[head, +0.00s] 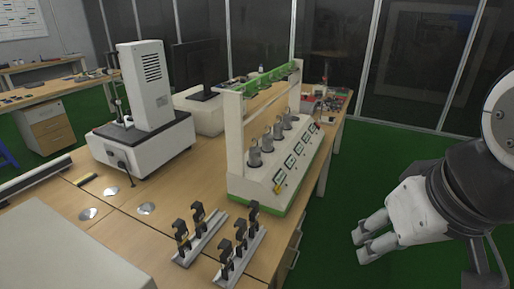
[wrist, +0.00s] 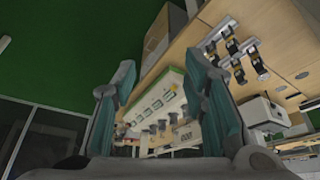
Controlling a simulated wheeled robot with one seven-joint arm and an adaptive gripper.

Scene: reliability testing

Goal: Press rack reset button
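The rack (head: 236,145) is a white frame with a green base, standing on the wooden bench in the middle of the head view. It holds a row of grey cylinders, and its sloping front panel (head: 292,164) carries several small displays. The panel also shows in the wrist view (wrist: 158,100), between my fingers. Individual buttons are too small to tell apart, so I cannot pick out the reset button. My gripper (head: 362,245) is open and empty, right of the rack over the green floor, and apart from it.
Metal rails with black clamps (head: 236,250) sit at the bench's front edge. A white instrument with a tall column (head: 147,85) stands left of the rack. Small parts (head: 325,104) lie behind the rack. The green floor (head: 358,170) right of the bench is clear.

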